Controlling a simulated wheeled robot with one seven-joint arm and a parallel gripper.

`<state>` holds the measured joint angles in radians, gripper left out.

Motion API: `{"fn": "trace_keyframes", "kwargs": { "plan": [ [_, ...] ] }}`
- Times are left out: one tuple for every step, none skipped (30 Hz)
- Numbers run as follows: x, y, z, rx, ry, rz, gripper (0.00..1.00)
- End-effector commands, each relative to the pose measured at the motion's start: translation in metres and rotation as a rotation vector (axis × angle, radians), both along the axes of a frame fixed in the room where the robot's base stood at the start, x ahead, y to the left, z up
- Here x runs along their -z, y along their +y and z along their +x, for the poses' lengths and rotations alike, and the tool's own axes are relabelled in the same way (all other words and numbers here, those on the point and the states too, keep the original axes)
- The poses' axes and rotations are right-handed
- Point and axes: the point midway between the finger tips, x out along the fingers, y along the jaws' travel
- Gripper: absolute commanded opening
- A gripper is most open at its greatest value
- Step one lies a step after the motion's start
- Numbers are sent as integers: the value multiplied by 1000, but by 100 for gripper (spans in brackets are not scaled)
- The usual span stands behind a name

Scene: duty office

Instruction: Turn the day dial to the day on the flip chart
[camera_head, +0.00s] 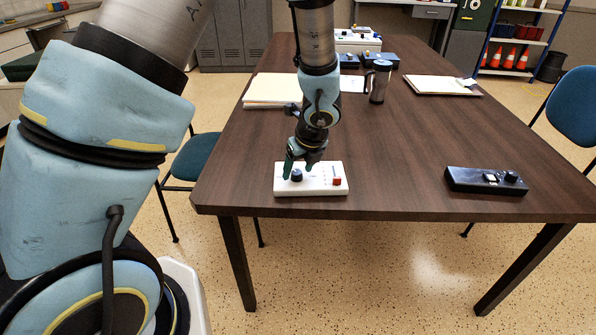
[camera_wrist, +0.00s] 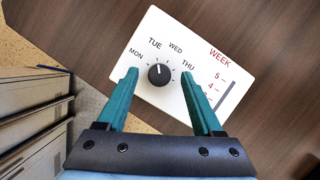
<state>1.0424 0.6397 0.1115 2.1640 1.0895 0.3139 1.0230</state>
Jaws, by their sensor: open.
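A white panel box (camera_head: 318,189) sits near the front edge of the table. Its dark day dial (camera_wrist: 159,74) has labels MON, TUE, WED and THU around it; its white mark points up, roughly toward TUE. The dial also shows in the head view (camera_head: 297,175). My gripper (camera_head: 299,166) is over the dial end of the box. In the wrist view my gripper (camera_wrist: 158,76) is open, its two green fingers on either side of the dial with gaps. I cannot tell the fingertips' height above the panel. No flip chart is recognisable in either view.
The panel also has a WEEK scale (camera_wrist: 222,82) and a red knob (camera_head: 337,182). A black box with a knob (camera_head: 486,181) lies on the right of the wooden table (camera_head: 410,160). A mug (camera_head: 379,82), papers (camera_head: 280,89) and a clipboard (camera_head: 443,86) lie farther back.

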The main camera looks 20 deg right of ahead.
Motion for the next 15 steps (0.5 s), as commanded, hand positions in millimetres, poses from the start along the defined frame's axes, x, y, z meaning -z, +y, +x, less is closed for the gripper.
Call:
{"fn": "trace_keyframes", "kwargs": {
  "plan": [
    [3, 0, 1, 0, 0, 0, 68],
    [4, 0, 2, 0, 0, 0, 68],
    [5, 1, 2, 0, 0, 1, 68],
    [6, 1, 3, 0, 0, 1, 68],
    [6, 1, 3, 0, 0, 1, 68],
    [6, 1, 3, -1, 0, 1, 68],
    [6, 1, 3, -1, 0, 0, 68],
    [6, 1, 3, -1, 0, 0, 68],
    [6, 1, 3, -1, 0, 0, 68],
    [6, 1, 3, -1, 0, 0, 68],
    [6, 1, 3, -1, 0, 0, 68],
    [6, 1, 3, -1, 0, 0, 65],
    [6, 1, 3, -1, 0, 0, 61],
    [6, 1, 3, -1, 0, 0, 58],
    [6, 1, 3, -1, 0, 0, 53]
  ]
}}
